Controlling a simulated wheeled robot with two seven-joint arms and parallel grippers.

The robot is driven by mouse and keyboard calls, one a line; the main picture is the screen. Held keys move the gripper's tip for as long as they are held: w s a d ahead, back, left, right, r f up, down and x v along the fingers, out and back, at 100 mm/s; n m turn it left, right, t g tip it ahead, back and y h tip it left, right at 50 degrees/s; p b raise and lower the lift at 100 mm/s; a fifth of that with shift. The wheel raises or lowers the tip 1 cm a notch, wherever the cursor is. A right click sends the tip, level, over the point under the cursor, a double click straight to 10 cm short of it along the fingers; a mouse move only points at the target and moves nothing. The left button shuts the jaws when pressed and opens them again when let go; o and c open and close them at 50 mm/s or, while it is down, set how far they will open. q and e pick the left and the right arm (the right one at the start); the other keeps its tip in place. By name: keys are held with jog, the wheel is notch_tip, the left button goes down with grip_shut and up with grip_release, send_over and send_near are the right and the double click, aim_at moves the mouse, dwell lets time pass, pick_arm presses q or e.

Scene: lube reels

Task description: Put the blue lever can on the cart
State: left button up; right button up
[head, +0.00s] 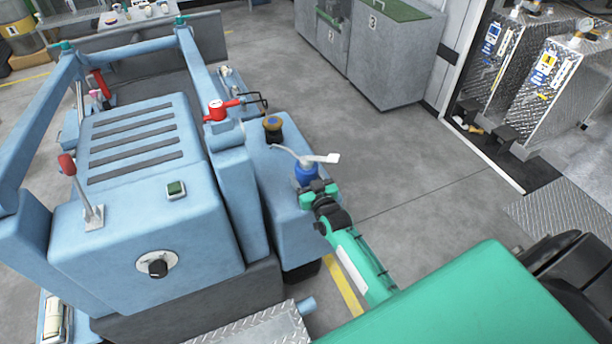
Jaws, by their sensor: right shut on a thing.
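The blue lever can (306,174), with a pale lever and thin spout on top, is upright at the right side of a light blue vehicle. My right gripper (318,188), on a green arm from the lower right, is shut on the can from its near side and hides its lower part. The can shows over the edge of the vehicle's low side deck (285,215); I cannot tell whether it touches it. The light blue vehicle (150,225), the most cart-like thing here, fills the left. My left gripper is not in view.
A red can (218,109) and a dark can with a brown top (272,125) stand on the vehicle near the blue can. A red-knobbed lever (70,170) rises at left. Grey cabinets (375,50) stand at the back. Grey floor is free to the right.

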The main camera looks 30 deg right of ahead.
notch_tip(320, 180, up, 20)
jog(key=b, duration=0.2)
jog(key=s+a+f, duration=0.3)
jog(key=s+a, duration=0.2)
jog(key=s, duration=0.5)
jog(key=s+a+f+y, duration=0.1)
jog(key=s+a+f, duration=0.3)
jog(key=s, duration=0.6)
jog(key=shift+a+f+n, duration=0.2)
jog(key=shift+a+n, duration=0.1)
jog(key=shift+a, duration=0.3)
jog(key=shift+w, duration=0.1)
